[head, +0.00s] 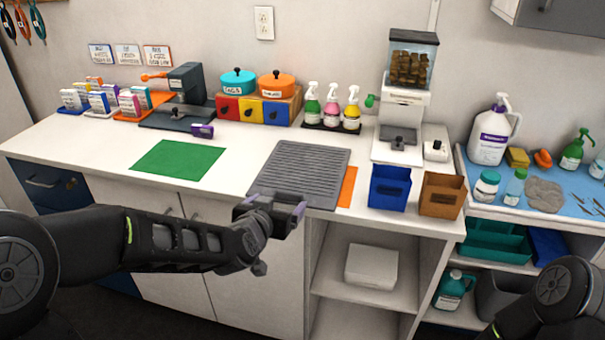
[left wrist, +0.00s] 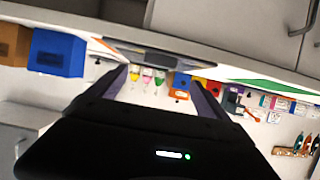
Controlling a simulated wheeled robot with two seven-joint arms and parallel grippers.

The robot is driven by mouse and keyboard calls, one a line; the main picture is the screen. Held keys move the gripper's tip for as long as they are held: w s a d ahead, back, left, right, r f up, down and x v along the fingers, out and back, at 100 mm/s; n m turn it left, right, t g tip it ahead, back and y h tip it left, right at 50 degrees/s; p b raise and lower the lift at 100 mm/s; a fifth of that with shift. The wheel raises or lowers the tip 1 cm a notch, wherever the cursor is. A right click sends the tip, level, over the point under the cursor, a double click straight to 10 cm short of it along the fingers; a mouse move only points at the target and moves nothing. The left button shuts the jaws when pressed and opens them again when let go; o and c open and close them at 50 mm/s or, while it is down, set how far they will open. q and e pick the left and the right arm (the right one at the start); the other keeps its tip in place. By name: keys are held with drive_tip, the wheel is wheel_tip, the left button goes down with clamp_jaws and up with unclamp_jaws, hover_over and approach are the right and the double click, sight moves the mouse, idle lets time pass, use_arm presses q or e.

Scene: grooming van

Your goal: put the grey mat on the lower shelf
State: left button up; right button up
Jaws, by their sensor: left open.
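The grey ribbed mat (head: 305,168) lies flat on the white counter, its near edge at the counter's front. In the left wrist view its edge shows as a dark strip (left wrist: 165,62) beyond the fingers. My left gripper (head: 283,210) is open and empty at the mat's near edge, hiding part of it; I cannot tell whether they touch. It also shows in the left wrist view (left wrist: 164,88), fingers apart. The open shelf (head: 335,288) is below the counter, right of the cabinet doors, and holds a white box (head: 371,266). My right gripper is out of view.
An orange sheet (head: 347,187) shows at the mat's right edge. A blue bin (head: 389,188) and a brown bin (head: 441,195) stand further right. A green sheet (head: 179,160) lies left. The shelf has bare room left of the white box.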

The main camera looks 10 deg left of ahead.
sight(289, 194)
use_arm(q)
drive_tip(key=x, duration=0.2)
drive_tip(key=shift+w+f, duration=0.15)
drive_tip(key=shift+w, duration=0.05)
drive_tip(key=x, duration=0.5)
drive_tip(key=shift+w, duration=0.15)
drive_tip(key=shift+c, duration=0.3)
idle(0.3)
drive_tip(key=c, duration=1.8)
drive_tip(key=shift+o, duration=0.2)
wheel_tip(289, 194, up, 10)
drive_tip(key=p, duration=0.3)
